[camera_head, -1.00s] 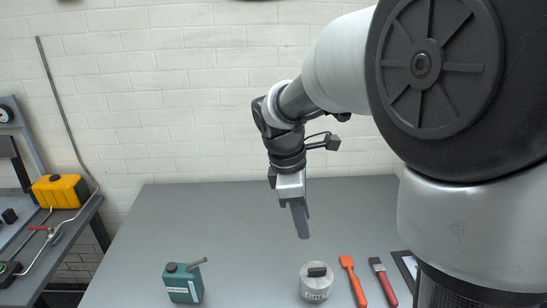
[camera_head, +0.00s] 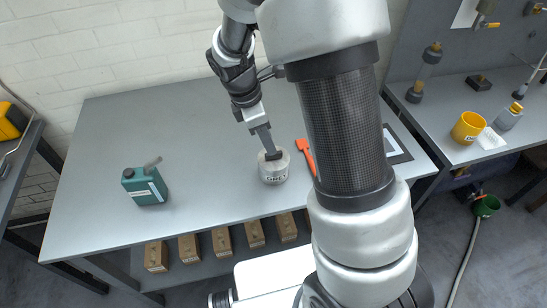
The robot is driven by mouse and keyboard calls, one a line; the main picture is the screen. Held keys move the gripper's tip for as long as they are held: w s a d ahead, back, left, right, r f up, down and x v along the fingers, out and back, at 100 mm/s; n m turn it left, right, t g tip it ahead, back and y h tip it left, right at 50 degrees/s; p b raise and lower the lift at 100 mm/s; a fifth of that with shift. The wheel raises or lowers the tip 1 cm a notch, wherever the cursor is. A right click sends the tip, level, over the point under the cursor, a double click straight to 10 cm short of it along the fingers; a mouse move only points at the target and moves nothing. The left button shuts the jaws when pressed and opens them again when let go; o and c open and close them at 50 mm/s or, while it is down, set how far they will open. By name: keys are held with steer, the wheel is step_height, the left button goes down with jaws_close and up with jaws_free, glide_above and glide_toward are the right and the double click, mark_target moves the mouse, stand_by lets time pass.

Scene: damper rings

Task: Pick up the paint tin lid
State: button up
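The paint tin (camera_head: 275,175) is a short light-grey cylinder with dark lettering on its front, standing upright on the grey table. Its lid (camera_head: 281,159) is on top, with a dark block-like handle (camera_head: 273,156). My gripper (camera_head: 267,146) points down from above, its fingertips at or just above the handle and overlapping it in this view. The fingers are seen edge-on, so I cannot tell whether they are open or shut, or touching the handle.
A green canister (camera_head: 143,187) with a grey spout stands left on the table (camera_head: 190,115). An orange scraper (camera_head: 307,156) lies just right of the tin, partly hidden by my arm. A yellow pot (camera_head: 468,127) stands on the right bench. The table between canister and tin is clear.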

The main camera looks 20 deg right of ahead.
mark_target(274, 156)
steer(key=x, duration=0.5)
steer(key=shift+w, duration=0.1)
jaws_close()
